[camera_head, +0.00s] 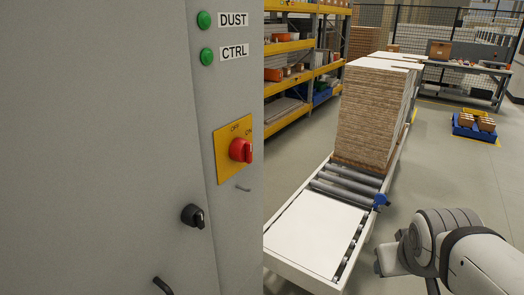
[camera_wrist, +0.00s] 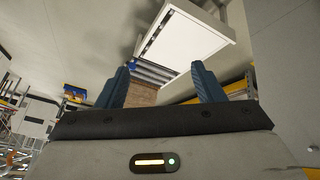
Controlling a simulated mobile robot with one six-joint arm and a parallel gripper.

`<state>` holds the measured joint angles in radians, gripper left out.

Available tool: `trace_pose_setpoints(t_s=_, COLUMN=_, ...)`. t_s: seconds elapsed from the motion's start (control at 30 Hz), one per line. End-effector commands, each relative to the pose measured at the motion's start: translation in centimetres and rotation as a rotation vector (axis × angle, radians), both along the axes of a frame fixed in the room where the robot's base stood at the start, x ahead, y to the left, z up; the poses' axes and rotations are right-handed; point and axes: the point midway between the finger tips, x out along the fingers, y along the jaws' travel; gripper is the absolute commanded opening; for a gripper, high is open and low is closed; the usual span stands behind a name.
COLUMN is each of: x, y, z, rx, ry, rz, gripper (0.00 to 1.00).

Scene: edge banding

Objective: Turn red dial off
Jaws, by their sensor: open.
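The red dial (camera_head: 241,150) sits on a yellow plate (camera_head: 228,168) marked OFF and ON, on the front of a grey cabinet (camera_head: 110,120). The plate reads OFF at its top and ON to the upper right. Which mark the dial points at is too small to tell. In the wrist view my gripper (camera_wrist: 160,80) has two blue fingers spread apart with nothing between them. The head view shows part of my arm at the lower right, well away from the dial; the gripper itself is not seen there. The dial is not seen in the wrist view.
Green lamps (camera_head: 205,38) labelled DUST and CTRL sit above the dial, and a black knob (camera_head: 193,215) below left. A roller conveyor (camera_head: 346,188) with a white panel (camera_head: 315,233) and stacked boards (camera_head: 368,115) stands right of the cabinet.

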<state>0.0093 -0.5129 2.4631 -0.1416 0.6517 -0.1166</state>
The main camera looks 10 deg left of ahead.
Motion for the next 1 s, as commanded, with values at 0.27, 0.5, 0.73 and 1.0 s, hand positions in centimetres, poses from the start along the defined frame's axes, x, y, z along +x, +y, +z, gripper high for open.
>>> trace_pose_setpoints(t_s=0.27, x=13.3, y=4.0, z=7.5, rx=-0.391, ry=-0.563, rz=0.519, gripper=0.69)
trace_pose_setpoints(t_s=0.5, x=16.4, y=15.3, z=12.3, rx=-0.599, ry=-1.038, rz=1.106, gripper=0.69)
trace_pose_setpoints(t_s=0.73, x=13.1, y=23.0, z=12.9, rx=-0.632, ry=-1.378, rz=1.536, gripper=0.69)
trace_pose_setpoints(t_s=1.0, x=11.1, y=25.8, z=12.8, rx=-0.605, ry=-1.508, rz=1.697, gripper=0.69)
